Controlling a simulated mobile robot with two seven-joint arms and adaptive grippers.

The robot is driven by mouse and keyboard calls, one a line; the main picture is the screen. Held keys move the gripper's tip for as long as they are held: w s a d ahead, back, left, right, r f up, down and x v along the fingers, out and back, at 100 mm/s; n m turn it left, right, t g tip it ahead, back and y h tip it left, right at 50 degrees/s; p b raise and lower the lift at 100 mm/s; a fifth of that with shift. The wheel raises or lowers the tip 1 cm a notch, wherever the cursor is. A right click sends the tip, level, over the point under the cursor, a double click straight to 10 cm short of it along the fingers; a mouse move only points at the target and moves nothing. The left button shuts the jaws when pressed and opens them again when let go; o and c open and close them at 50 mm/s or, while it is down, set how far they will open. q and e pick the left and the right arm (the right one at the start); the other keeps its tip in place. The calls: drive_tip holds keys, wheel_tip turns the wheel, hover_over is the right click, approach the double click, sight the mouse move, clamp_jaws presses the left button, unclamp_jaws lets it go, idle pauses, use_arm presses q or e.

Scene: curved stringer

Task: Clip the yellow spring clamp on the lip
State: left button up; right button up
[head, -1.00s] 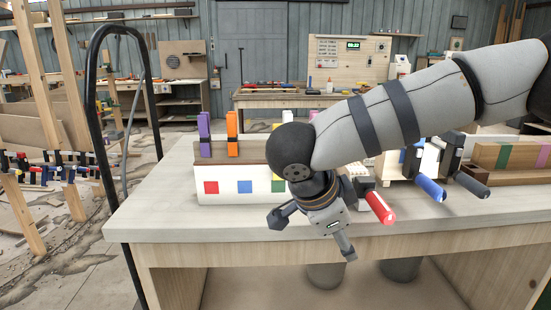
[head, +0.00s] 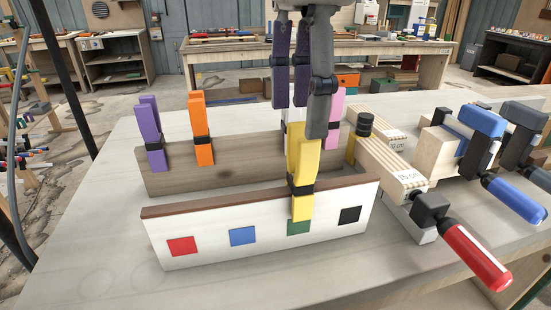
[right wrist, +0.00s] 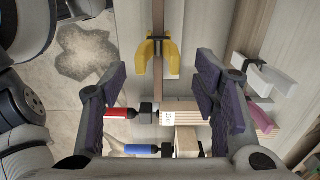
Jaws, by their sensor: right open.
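The yellow spring clamp (head: 303,165) stands upright astride the brown lip (head: 225,201) of the white panel, with its lower jaw in front of the panel, just above the green square (head: 298,227). In the right wrist view the yellow clamp (right wrist: 157,57) shows as a U over the lip strip (right wrist: 158,15). My right gripper (head: 302,100) is open above the clamp's handles. In the right wrist view its purple-padded fingers (right wrist: 160,92) are wide apart, with nothing between the pads. One finger partly hides the clamp's top in the head view. My left gripper is not in view.
A purple clamp (head: 150,132), an orange clamp (head: 200,128) and a pink clamp (head: 337,105) stand on the rear board (head: 240,160). Wooden blocks and a red-handled clamp (head: 475,256) lie to the right. The bench top (head: 90,260) is clear at front left.

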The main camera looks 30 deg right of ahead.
sight(302, 181)
drive_tip(key=f, duration=0.1)
drive_tip(key=s+f, duration=0.1)
drive_tip(key=f, duration=0.1)
drive_tip(key=shift+s+d+f, duration=0.1)
drive_tip(key=shift+s+f, duration=0.2)
drive_tip(key=shift+f, duration=0.1)
drive_tip(key=f, duration=0.4)
drive_tip(key=w+f, duration=0.1)
drive_tip(key=f, duration=0.1)
drive_tip(key=shift+w+d+f, duration=0.1)
drive_tip(key=shift+f, duration=0.3)
clamp_jaws()
